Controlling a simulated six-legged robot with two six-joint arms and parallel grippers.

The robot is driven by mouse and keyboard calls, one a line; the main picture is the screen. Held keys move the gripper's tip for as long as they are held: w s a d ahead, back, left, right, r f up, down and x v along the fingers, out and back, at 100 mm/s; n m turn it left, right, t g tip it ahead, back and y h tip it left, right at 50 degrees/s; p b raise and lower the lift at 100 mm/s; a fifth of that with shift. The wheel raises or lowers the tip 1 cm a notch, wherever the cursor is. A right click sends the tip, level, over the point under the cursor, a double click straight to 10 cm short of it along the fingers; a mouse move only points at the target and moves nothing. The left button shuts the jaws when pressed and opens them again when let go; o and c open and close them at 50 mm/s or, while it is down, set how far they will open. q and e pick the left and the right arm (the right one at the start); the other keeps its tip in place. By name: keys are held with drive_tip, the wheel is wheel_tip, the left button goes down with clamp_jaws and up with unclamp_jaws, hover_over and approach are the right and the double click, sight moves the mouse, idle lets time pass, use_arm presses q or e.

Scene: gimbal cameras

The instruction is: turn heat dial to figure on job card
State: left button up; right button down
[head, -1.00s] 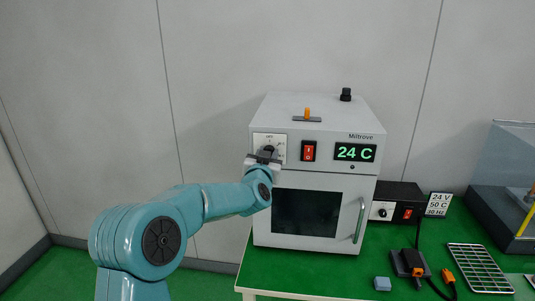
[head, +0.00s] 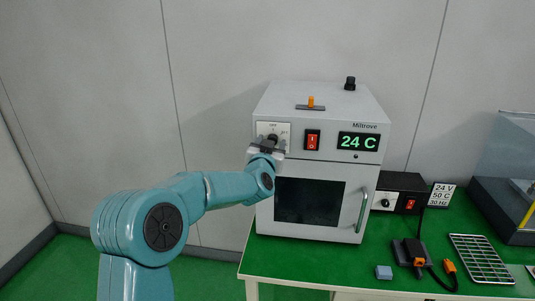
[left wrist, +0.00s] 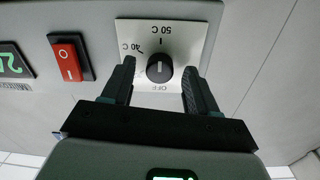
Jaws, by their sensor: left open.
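The heat dial (left wrist: 160,68) is a black knob on a white plate marked OFF, 40 C and 50 C, upside down in the left wrist view. Its white mark lies in line with OFF and 50 C; I cannot tell which end points. My left gripper (left wrist: 159,72) is open, one finger on each side of the knob, with gaps visible. In the head view the gripper (head: 267,148) partly covers the dial plate (head: 264,129) on the grey oven (head: 345,185). The oven display (head: 358,142) reads 24 C. The job card (head: 439,195) reads 24 V, 50 C, 30 Hz.
A red switch (head: 312,140) is beside the dial plate. A black power box (head: 402,190) stands right of the oven. A grey block (head: 383,272), a dark device with a cable (head: 408,252) and a wire rack (head: 480,258) lie on the green table (head: 300,262).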

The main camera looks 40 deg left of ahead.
use_arm(q)
drive_tip(key=b+v, duration=0.4)
drive_tip(key=v, duration=1.2)
drive_tip(key=shift+f, duration=0.2)
